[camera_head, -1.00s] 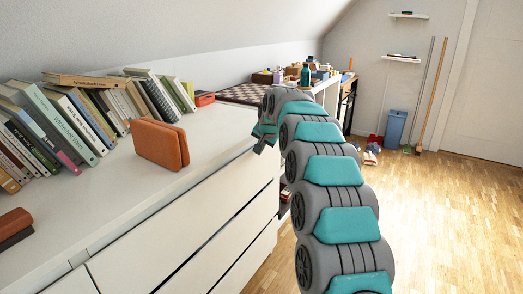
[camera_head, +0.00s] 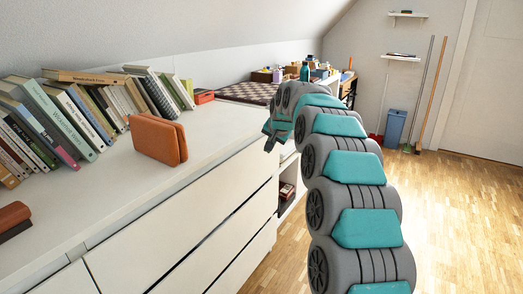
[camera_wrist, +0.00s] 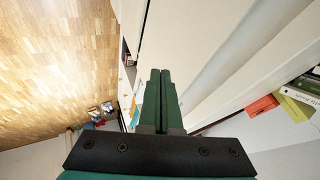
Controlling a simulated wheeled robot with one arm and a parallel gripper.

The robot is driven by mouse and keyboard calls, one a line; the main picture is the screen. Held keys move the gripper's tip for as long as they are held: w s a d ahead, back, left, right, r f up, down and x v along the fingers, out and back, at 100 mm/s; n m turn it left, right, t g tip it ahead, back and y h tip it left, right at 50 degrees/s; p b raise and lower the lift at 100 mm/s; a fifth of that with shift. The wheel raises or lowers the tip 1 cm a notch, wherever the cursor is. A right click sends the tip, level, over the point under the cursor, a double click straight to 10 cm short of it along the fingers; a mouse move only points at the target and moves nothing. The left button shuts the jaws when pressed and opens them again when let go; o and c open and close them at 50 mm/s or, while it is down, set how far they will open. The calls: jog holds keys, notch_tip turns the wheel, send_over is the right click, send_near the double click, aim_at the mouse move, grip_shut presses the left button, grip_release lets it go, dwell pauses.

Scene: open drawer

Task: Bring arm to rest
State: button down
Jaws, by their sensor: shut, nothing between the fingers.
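My arm curves up from the lower right in the head view, over the floor beside the dresser. My gripper (camera_head: 270,143) hangs at its far end, near the front edge of the white dresser (camera_head: 206,163). In the wrist view the two green fingers (camera_wrist: 160,80) lie together with nothing between them. The gripper appears apart from the dresser, with the dresser's white front filling much of the wrist view. The dresser's drawer fronts show in the head view, with dark gaps between them.
A row of books (camera_head: 80,115), an orange-brown case (camera_head: 158,139) and a small red box (camera_head: 203,97) sit on the dresser top. A checkered board (camera_head: 247,92) lies farther back. A blue bin (camera_head: 394,128) and brooms stand at the far wall. The wooden floor (camera_head: 455,220) at right is open.

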jog(key=v, duration=0.8)
jog(key=s+d+f+n+g, duration=0.1)
jog(key=s+f, duration=0.5)
jog(key=s, duration=1.3)
jog(key=s+d+f+n+g+h, duration=0.1)
jog(key=s+f+g, duration=0.4)
jog(key=s, duration=1.4)
jog(key=s+d+f+n+g+h, duration=0.1)
jog(key=s+f, duration=0.6)
jog(key=s, duration=1.2)
jog(key=d+n+g, duration=0.1)
jog(key=n+g, duration=0.1)
jog(key=n, duration=0.1)
jog(key=shift+d+f+b, duration=0.2)
jog(key=shift+b, duration=0.1)
